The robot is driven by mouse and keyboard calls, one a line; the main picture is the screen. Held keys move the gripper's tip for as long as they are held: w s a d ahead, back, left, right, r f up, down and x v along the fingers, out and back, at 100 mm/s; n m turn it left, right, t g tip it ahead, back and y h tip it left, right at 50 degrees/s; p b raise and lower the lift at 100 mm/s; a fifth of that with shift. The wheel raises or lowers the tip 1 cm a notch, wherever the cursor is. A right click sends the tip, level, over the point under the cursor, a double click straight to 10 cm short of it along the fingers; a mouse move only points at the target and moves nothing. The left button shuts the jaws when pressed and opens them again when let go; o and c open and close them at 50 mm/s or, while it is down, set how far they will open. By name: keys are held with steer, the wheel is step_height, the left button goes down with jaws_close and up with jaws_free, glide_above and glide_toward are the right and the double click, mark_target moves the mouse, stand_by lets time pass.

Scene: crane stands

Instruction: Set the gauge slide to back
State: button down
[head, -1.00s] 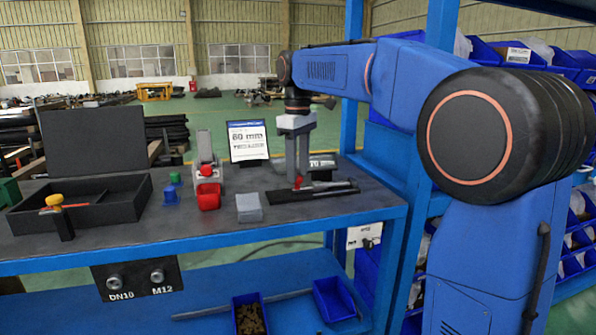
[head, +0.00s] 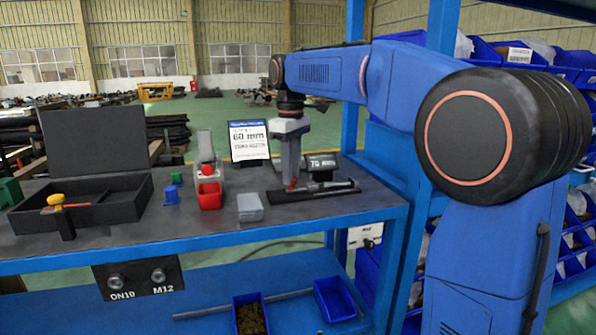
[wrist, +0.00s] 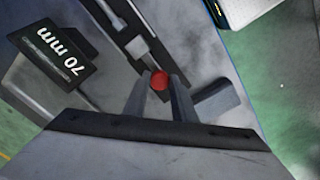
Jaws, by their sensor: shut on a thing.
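The gauge (head: 322,189) lies on the right part of the bench, a dark flat base with a rail and a slide that carries a red knob (wrist: 159,80). My gripper (head: 291,184) points down over it and is shut on the red knob, which shows between the two fingertips (wrist: 158,92) in the wrist view. A display block (head: 321,162) behind the gauge reads 70 mm, and it also shows in the wrist view (wrist: 57,52). A sign (head: 249,140) at the back of the bench reads 60 mm. The fingers partly hide the slide.
The bench front (head: 170,238) is mostly clear.

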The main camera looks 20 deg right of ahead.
steer(key=shift+a, duration=1.05)
steer(key=c, duration=1.5)
jaws_free()
steer(key=shift+a, duration=0.15)
steer(key=shift+o, duration=0.2)
step_height(320, 180, up, 17)
steer(key=shift+r, duration=0.2)
